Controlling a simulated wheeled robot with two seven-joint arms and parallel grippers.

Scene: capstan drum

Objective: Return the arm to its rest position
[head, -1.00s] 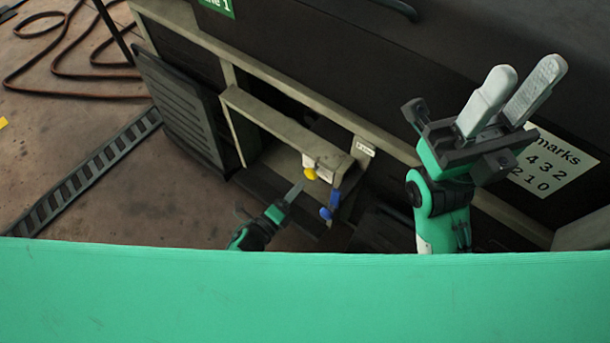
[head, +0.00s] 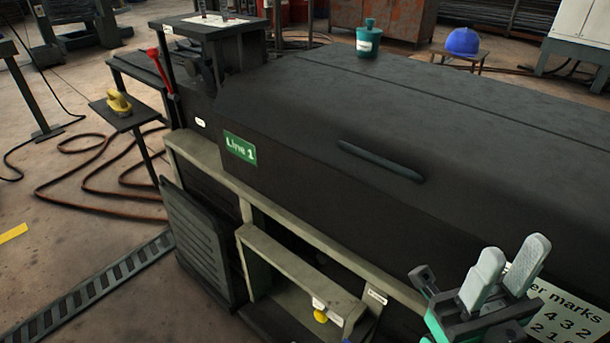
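My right gripper (head: 508,272) is at the lower right of the head view, pointing up. Its two pale grey fingers stand a little apart with nothing between them. It is in front of the dark machine (head: 330,120) and partly covers the white marks sign (head: 565,318). My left gripper is not in the head view now. A yellow knob (head: 320,315) shows at the open bay at the bottom edge.
The machine's pale frame (head: 285,268) and a hinged dark panel (head: 200,240) stand at lower left. A small stand holds a yellow object (head: 118,103). A brown hose (head: 85,190) and a slotted floor strip (head: 95,290) lie on the floor. A green canister (head: 368,42) stands on the machine.

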